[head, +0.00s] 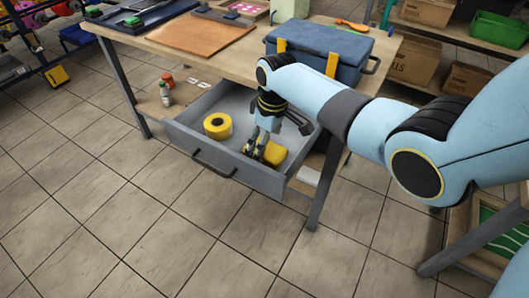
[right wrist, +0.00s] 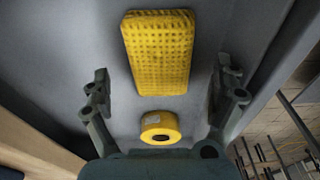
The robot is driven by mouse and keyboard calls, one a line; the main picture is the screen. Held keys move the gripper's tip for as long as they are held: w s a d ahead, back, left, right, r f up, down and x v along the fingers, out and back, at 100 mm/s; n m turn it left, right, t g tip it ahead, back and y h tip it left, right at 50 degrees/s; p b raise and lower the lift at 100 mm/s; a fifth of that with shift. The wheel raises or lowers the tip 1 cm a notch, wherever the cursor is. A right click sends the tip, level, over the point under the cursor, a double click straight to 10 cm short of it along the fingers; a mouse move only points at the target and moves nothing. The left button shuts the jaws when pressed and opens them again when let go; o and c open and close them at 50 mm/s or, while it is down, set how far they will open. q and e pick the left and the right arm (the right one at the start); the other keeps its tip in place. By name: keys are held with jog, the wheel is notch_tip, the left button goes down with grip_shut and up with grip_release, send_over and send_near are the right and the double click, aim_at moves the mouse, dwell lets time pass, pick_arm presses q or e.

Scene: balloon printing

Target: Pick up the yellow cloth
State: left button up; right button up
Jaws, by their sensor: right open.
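The yellow cloth (head: 271,153) lies in the open grey drawer under the table, partly hidden by my right gripper in the head view. In the right wrist view the cloth (right wrist: 160,52) is a textured yellow rounded rectangle on the drawer floor. My right gripper (head: 255,152) reaches down into the drawer beside the cloth. In the right wrist view its two fingers (right wrist: 163,90) are spread apart with nothing between them, and the cloth lies ahead of them. My left gripper is in neither view.
A yellow tape roll (head: 217,126) lies in the same drawer (head: 225,170), left of the cloth. A blue toolbox (head: 318,45) stands on the table (head: 215,55) above. Small bottles (head: 166,93) stand on the lower shelf. The tiled floor in front is clear.

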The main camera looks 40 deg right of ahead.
notch_tip(320, 180, down, 2)
jog(key=shift+w+f, duration=0.1)
jog(key=shift+w, duration=0.05)
jog(key=shift+c, duration=0.2)
jog(key=c, duration=1.1)
